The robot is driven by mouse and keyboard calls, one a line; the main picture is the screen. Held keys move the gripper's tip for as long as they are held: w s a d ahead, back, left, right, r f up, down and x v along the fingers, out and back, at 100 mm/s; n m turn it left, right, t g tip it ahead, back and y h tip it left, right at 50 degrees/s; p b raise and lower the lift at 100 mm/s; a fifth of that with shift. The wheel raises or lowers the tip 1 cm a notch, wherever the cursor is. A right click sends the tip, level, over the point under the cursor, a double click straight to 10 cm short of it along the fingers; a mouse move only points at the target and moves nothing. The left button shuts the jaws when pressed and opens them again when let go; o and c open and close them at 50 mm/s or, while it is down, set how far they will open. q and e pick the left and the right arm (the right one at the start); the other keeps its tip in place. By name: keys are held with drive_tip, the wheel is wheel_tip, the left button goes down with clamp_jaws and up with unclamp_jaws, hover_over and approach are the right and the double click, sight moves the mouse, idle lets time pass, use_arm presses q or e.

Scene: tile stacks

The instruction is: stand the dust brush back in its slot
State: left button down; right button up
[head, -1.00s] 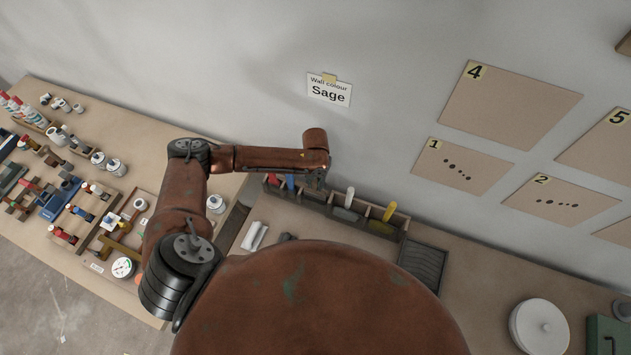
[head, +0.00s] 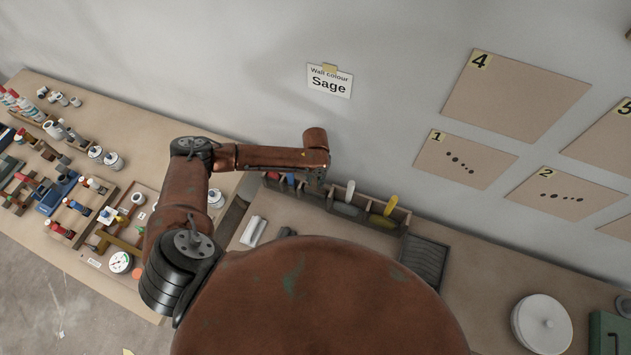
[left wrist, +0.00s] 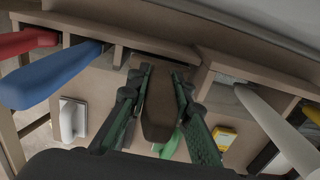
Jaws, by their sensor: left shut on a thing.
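My left gripper (head: 314,186) is at the slotted wooden rack (head: 330,206) against the wall. In the left wrist view, my left gripper (left wrist: 160,85) is shut on a brown, flat handle, which I take to be the dust brush (left wrist: 159,110). It sits between the blue and the white handles of the rack (left wrist: 120,38). The brush's far end is hidden, so I cannot tell how deep it is in a slot. My right gripper is not in view.
Close beside the gripper stand a blue handle (left wrist: 50,75), a red handle (left wrist: 28,42) and a white handle (left wrist: 280,130). A yellow handle (head: 390,205) is farther right. A dark ridged tray (head: 425,260) lies right of the rack. Small items crowd the left table.

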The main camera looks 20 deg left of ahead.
use_arm(q)
drive_tip(key=shift+f, duration=0.6)
drive_tip(key=c, duration=1.7)
unclamp_jaws()
drive_tip(key=shift+o, duration=0.2)
drive_tip(key=shift+r, duration=0.1)
wheel_tip(320, 180, up, 12)
drive_tip(key=shift+f, duration=0.1)
drive_tip(key=shift+d, duration=0.1)
